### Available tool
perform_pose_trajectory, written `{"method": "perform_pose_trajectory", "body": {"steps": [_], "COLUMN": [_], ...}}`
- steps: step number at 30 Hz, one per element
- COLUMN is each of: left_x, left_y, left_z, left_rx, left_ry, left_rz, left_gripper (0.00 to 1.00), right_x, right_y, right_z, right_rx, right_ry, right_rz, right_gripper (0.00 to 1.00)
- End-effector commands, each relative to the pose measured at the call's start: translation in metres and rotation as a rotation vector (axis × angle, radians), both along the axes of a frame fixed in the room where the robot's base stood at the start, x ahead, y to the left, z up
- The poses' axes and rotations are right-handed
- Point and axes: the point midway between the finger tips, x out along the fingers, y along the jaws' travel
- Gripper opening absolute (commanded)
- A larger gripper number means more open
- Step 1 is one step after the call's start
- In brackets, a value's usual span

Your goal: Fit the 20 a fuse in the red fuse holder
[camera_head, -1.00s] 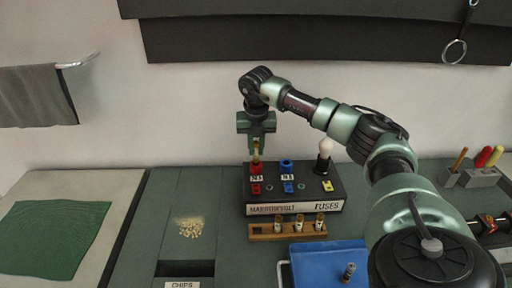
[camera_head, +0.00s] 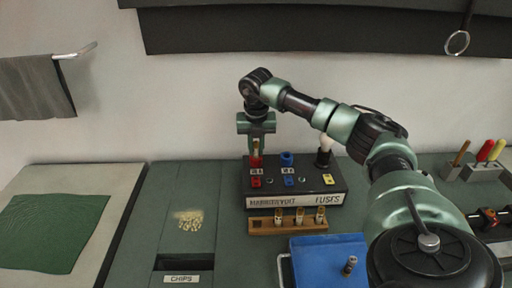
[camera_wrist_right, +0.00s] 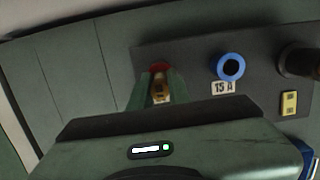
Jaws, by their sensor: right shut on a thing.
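My right gripper (camera_head: 257,143) points down over the left end of the black fuse box (camera_head: 335,187). It is shut on a brass-coloured fuse (camera_head: 256,148), which stands upright between the fingers. The red fuse holder (camera_head: 256,161) is directly below, and the fuse's lower end is at its mouth; I cannot tell how deep it sits. In the right wrist view the fuse (camera_wrist_right: 160,90) shows between the fingers, with the red holder (camera_wrist_right: 157,69) partly hidden behind it. The fuse's marking is not readable. My left gripper is not in view.
A wooden rack (camera_head: 263,226) with three fuses lies in front.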

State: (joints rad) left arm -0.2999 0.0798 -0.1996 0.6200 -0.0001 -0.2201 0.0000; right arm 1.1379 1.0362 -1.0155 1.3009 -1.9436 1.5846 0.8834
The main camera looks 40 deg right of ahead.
Motion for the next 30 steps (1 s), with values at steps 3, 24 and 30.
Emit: {"method": "perform_pose_trajectory", "body": {"steps": [3,24,30], "left_x": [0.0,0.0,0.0], "left_y": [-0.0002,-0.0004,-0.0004], "left_z": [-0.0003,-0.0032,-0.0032], "left_rx": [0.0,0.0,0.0], "left_ry": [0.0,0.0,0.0], "left_rz": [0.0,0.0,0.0], "left_gripper": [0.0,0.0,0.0], "right_x": [0.0,-0.0003,-0.0001], "right_y": [0.0002,0.0001,0.0001], "right_z": [-0.0005,-0.007,-0.0069], "right_rx": [0.0,0.001,0.0], "right_ry": [0.0,0.001,0.0], "right_rz": [0.0,0.0,0.0], "right_gripper": [0.0,0.65,0.65]}}
